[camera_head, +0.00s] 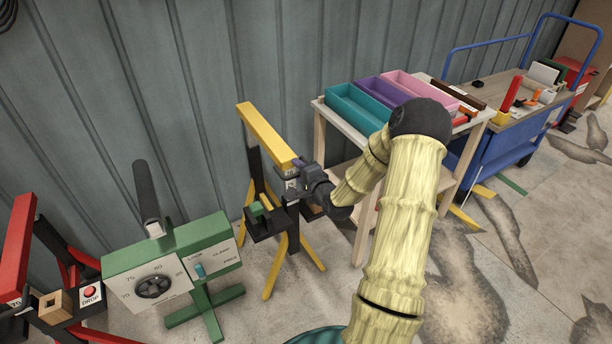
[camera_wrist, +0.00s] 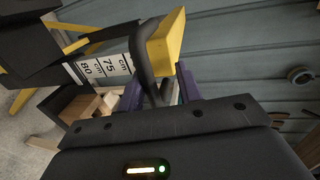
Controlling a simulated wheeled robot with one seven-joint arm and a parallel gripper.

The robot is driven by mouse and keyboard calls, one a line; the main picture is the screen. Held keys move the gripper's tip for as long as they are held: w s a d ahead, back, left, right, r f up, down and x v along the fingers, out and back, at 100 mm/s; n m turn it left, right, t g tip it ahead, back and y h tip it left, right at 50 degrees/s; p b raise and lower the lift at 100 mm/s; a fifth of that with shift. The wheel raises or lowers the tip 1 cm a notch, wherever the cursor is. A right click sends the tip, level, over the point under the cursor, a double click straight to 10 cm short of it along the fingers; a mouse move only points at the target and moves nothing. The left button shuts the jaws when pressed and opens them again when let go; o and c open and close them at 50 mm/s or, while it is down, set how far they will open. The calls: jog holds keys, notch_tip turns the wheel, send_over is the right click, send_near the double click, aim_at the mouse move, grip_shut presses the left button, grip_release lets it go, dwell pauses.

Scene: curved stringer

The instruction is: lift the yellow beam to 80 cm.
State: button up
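The yellow beam (camera_head: 266,132) lies on top of a stand with a dark post and yellow legs, near the wall. Its yellow end (camera_wrist: 164,42) also shows in the wrist view, with a black curved handle (camera_wrist: 148,65) in front of it. A white scale marked 75 and 80 cm (camera_wrist: 104,68) is on the stand to the left of the handle. My gripper (camera_head: 298,168) is at the near end of the beam. In the wrist view, its purple fingers (camera_wrist: 160,88) stand apart, with the black handle between them. Firm contact on the handle cannot be made out.
A green machine (camera_head: 170,262) with a dial and a lever stands left of the beam stand. A red beam (camera_head: 18,248) on another stand is at the far left. A table with coloured bins (camera_head: 365,108) and a blue cart (camera_head: 505,130) are to the right.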

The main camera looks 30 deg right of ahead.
jog(key=p+v, duration=0.7)
jog(key=v, duration=1)
jog(key=shift+s+p, duration=0.2)
jog(key=shift+p, duration=0.2)
